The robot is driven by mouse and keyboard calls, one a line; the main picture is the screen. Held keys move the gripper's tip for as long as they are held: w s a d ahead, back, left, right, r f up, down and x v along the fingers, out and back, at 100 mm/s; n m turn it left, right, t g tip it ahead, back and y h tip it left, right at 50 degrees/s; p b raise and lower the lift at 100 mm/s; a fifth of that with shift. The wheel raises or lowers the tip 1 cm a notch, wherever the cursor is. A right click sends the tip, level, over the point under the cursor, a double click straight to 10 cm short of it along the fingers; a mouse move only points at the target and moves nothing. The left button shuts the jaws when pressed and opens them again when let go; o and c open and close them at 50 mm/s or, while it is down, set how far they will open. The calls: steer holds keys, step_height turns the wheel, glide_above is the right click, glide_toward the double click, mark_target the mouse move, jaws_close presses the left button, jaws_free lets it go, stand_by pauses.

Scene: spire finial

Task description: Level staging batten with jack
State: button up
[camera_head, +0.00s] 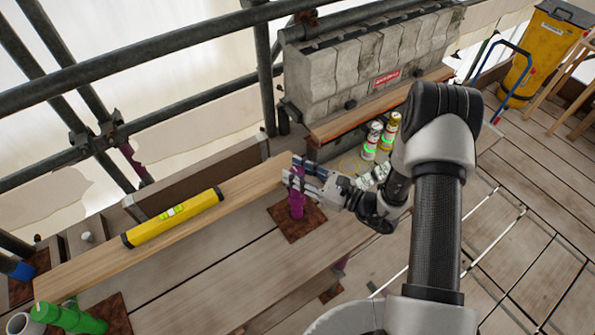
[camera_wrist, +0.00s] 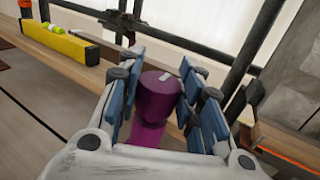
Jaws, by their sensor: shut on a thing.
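The wooden batten (camera_head: 88,264) runs diagonally across the staging, and a yellow spirit level (camera_head: 178,216) lies on it. The level also shows at the upper left of the wrist view (camera_wrist: 58,41). A purple jack (camera_head: 297,208) stands on a rusty square plate (camera_head: 290,228) near the batten's right end. My gripper (camera_head: 300,180) is shut on the purple jack's upper part. In the wrist view, the jack's round head (camera_wrist: 160,92) sits between the blue finger pads. The bubble is too small to read.
Scaffold tubes (camera_head: 130,65) cross behind the batten. A grey stone block (camera_head: 365,65) stands at the back on a timber, with several cans (camera_head: 372,140) before it. A yellow bin (camera_head: 532,55) is at the far right. The planks at the right are largely clear.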

steer(key=shift+w+f+n+g+y+b, duration=0.1)
steer(key=shift+n+g+y+b, duration=0.4)
steer(key=shift+n+g+b, duration=0.3)
steer(key=shift+n+g+y+b, duration=0.7)
steer(key=shift+n+g, duration=0.5)
steer(key=shift+g, duration=0.9)
steer(key=o, duration=1.1)
steer(key=d, duration=0.4)
steer(key=s+d, duration=0.1)
steer(key=d, duration=0.3)
steer(key=s+d, duration=0.1)
steer(key=d, duration=0.2)
steer(key=shift+s+d, duration=0.25)
steer(key=shift+d, duration=0.15)
